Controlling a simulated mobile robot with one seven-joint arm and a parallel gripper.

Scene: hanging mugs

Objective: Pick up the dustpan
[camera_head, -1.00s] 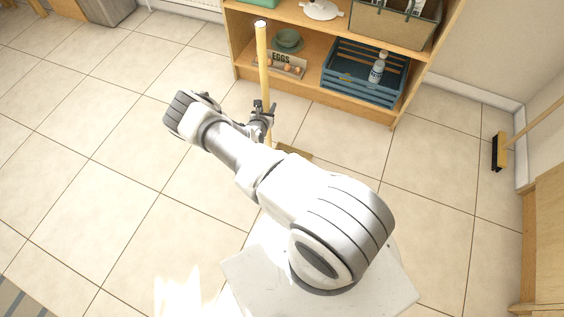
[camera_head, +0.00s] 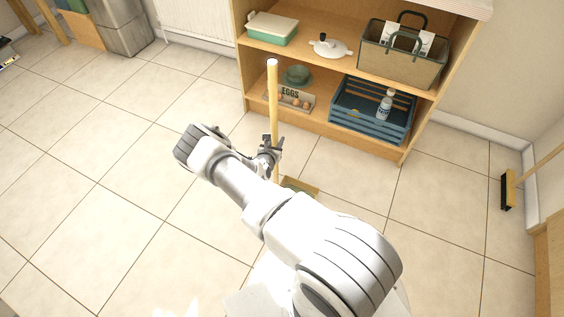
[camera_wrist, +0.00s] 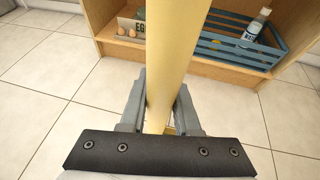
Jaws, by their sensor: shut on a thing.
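The dustpan has a long pale wooden handle (camera_head: 273,95) that stands nearly upright in the head view. Its pan (camera_head: 300,187) shows low behind my arm, partly hidden; I cannot tell whether it touches the floor. My gripper (camera_head: 268,152) is shut around the handle at its lower part. In the wrist view the handle (camera_wrist: 174,50) runs up between the two grey fingers of my gripper (camera_wrist: 161,115), with a finger on each side.
A wooden shelf unit (camera_head: 330,135) stands just behind the handle. It holds a blue crate (camera_head: 345,108) with a bottle, an egg box (camera_head: 296,100) and a basket (camera_head: 385,55). A broom (camera_head: 509,190) leans at the right wall. The tiled floor at left is clear.

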